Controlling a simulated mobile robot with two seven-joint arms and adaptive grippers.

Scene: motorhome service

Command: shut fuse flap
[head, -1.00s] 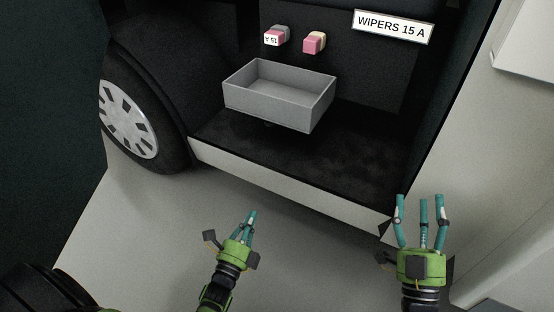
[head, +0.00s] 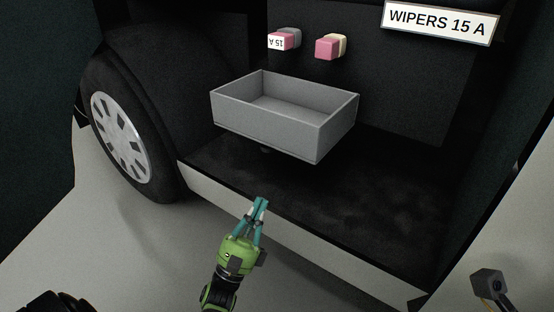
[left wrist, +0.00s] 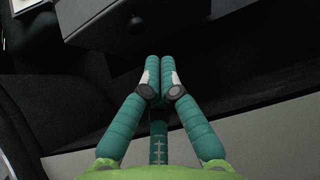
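No part in view is clearly recognisable as the fuse flap; I cannot tell whether the dark panel (head: 35,90) at the left edge of the head view is it. The fuse bay stands open. On its back wall are a grey block with a pink and white face marked 15 A (head: 284,40) and a pink and cream block (head: 329,47). My left gripper (head: 262,203) is in front of the bay's sill, below the tray, fingers together and empty. It also shows shut in the left wrist view (left wrist: 159,65). My right gripper's fingers are out of view.
A grey open tray (head: 240,117) juts out inside the bay; its underside shows in the left wrist view (left wrist: 170,18). A WIPERS 15 A label (head: 437,22) is at upper right. A wheel (head: 122,137) stands left. A pale sill (head: 225,190) edges the dark bay floor (head: 385,200).

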